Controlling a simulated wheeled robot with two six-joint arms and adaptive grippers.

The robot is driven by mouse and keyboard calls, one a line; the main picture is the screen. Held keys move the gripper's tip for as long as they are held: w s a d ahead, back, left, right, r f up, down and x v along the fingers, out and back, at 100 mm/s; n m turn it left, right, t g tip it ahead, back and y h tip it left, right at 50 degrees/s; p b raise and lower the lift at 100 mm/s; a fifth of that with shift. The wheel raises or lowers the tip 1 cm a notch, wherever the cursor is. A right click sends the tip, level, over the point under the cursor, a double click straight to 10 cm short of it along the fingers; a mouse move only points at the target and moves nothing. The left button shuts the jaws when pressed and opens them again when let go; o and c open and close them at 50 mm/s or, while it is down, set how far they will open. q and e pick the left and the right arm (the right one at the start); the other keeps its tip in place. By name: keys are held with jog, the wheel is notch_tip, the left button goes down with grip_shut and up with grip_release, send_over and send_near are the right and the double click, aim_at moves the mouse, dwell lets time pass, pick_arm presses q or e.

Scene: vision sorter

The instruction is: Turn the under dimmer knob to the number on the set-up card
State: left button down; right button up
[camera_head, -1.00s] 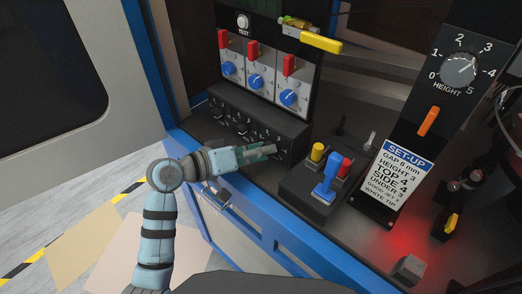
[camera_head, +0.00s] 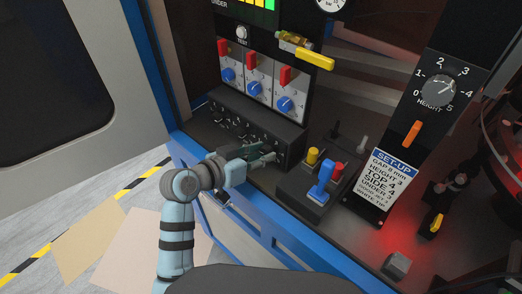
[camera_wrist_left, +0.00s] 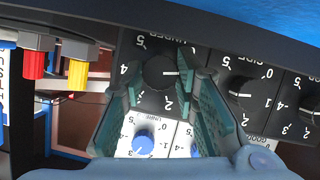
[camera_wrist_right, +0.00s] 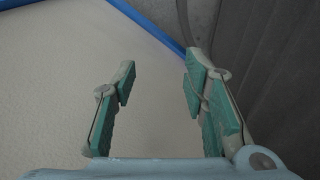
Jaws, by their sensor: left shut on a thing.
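The under dimmer knob (camera_wrist_left: 160,72) is a round black knob with a white pointer line on a black panel marked with numbers. My left gripper (camera_wrist_left: 168,85) has its fingers on either side of it and is shut on it. The pointer points to the right of the picture; the finger hides the number there. In the head view, my left gripper (camera_head: 268,152) is at the right end of the black dimmer box (camera_head: 225,97). The set-up card (camera_head: 378,183) reads UNDER 3. My right gripper (camera_wrist_right: 160,85) is open and empty above a pale floor.
Two other black knobs, one the side knob (camera_wrist_left: 240,88), sit right of the held one. A joystick box (camera_head: 322,178) with yellow, red and blue controls stands to the right in the head view. A blue frame edge (camera_head: 280,232) runs along the front.

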pick_arm(q)
jog(key=shift+m, duration=0.3)
jog(key=c, duration=1.3)
grip_release()
jog(key=shift+s+r, duration=0.1)
jog(key=v, duration=1.2)
jog(key=shift+s+d, duration=0.1)
jog(key=shift+s, duration=0.05)
